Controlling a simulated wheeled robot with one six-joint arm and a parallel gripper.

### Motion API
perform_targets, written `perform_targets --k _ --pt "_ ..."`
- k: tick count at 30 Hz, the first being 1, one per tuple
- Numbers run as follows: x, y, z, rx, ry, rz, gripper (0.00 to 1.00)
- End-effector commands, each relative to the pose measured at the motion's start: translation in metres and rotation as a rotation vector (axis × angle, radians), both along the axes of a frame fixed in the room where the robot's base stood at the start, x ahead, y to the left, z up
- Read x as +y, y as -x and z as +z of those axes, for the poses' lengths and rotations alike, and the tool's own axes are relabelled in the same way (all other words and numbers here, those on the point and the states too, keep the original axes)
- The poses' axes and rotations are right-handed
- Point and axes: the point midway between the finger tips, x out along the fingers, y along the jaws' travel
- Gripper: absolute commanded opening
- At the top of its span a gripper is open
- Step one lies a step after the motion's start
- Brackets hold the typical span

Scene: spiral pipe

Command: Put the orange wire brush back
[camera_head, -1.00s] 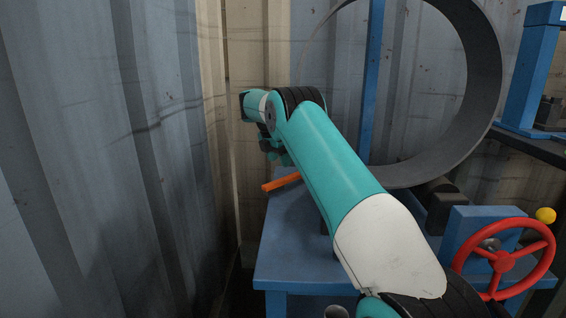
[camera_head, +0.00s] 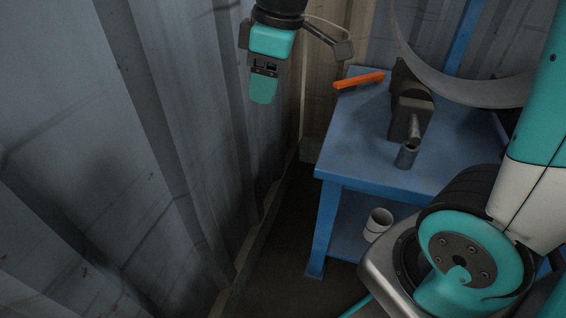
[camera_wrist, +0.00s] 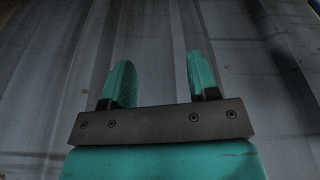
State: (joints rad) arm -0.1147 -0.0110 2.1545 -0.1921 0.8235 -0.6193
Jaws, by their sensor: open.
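The orange wire brush (camera_head: 358,80) lies on the back left part of the blue table (camera_head: 365,172); only its long orange body is clear, and I cannot make out its bristles. My gripper (camera_head: 263,92) hangs to the left of the brush, apart from it and beyond the table's left edge, in front of the corrugated wall. In the wrist view my gripper (camera_wrist: 162,72) has its two teal fingers apart with nothing between them. The brush is not in the wrist view.
A dark metal fixture with a short grey tube (camera_head: 406,154) stands on the table right of the brush. A large grey ring (camera_head: 470,90) rises at the back right. A white cup (camera_head: 378,222) sits on the lower shelf. The corrugated wall (camera_head: 170,150) is close on the left.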

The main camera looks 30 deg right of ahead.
Motion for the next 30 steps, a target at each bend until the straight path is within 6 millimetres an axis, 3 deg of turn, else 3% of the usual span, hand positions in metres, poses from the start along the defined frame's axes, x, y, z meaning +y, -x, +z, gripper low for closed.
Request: perform_targets --k 1,3,6,9,12,22,26,30 --pt "0.021 0.039 -0.003 0.029 -0.058 -0.038 0.55" --pt "0.042 0.084 -0.009 0.082 -0.128 -0.102 0.55" --pt "0.060 0.132 -0.017 0.153 -0.194 -0.173 0.55" --pt "0.068 0.158 -0.021 0.198 -0.225 -0.214 0.55" --pt "0.070 0.166 -0.023 0.215 -0.235 -0.232 0.55" --pt "0.070 0.165 -0.017 0.215 -0.234 -0.234 0.55" --pt "0.069 0.165 0.005 0.214 -0.233 -0.233 0.55" --pt "0.070 0.164 0.048 0.214 -0.233 -0.233 0.55"
